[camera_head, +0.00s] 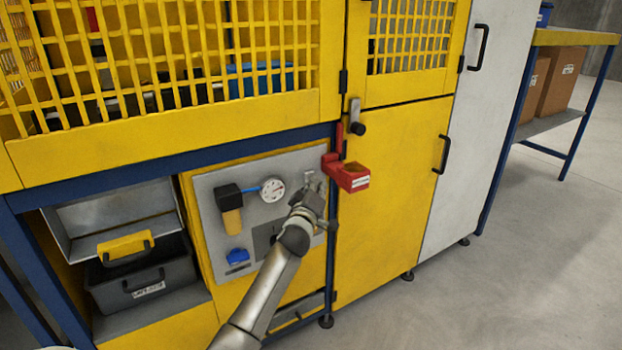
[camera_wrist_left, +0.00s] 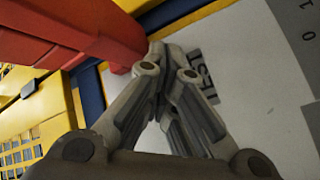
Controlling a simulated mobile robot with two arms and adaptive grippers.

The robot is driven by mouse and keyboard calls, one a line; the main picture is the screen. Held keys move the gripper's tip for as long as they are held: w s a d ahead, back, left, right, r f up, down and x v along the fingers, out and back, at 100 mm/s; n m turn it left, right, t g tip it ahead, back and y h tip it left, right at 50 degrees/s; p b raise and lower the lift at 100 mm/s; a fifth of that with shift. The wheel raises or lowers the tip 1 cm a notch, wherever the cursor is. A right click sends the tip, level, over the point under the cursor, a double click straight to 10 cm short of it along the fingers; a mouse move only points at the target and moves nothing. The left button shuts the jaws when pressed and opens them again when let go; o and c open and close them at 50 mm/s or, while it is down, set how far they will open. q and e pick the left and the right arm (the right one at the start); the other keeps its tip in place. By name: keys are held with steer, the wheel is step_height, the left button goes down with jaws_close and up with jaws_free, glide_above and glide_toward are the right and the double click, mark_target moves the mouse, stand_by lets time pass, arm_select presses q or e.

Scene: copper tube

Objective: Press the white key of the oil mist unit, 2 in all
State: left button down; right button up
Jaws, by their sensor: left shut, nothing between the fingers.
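The oil mist unit appears to be the grey panel (camera_head: 208,190) on the lower yellow cabinet, with a round gauge (camera_head: 273,189), a yellow bowl under a black head (camera_head: 231,212) and a blue part (camera_head: 236,256). My left gripper (camera_head: 312,183) is at the panel's upper right, right of the gauge. In the left wrist view the gripper (camera_wrist_left: 171,48) is shut and empty, its fingertips close to the pale panel surface (camera_wrist_left: 245,65). A partly covered dark label (camera_wrist_left: 209,75) shows beside the fingers. I cannot make out the white key; the fingers may hide it.
Black handles stand out from the doors at the right. The floor (camera_head: 470,300) at the right is clear.

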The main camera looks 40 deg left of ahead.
stand_by(0.4)
arm_select(q)
steer(key=shift+s+d, duration=0.35)
steer(key=shift+d, duration=0.3)
arm_select(e)
steer(key=shift+w+f, duration=0.15)
steer(key=shift+f, duration=0.35)
arm_select(q)
steer(key=d, duration=0.1)
steer(key=s+d, duration=0.1)
steer(key=d, duration=0.1)
steer(key=s+d+p, duration=0.1)
steer(key=shift+d, duration=0.35)
arm_select(e)
steer(key=shift+x, duration=1.15)
steer(key=shift+a, duration=0.15)
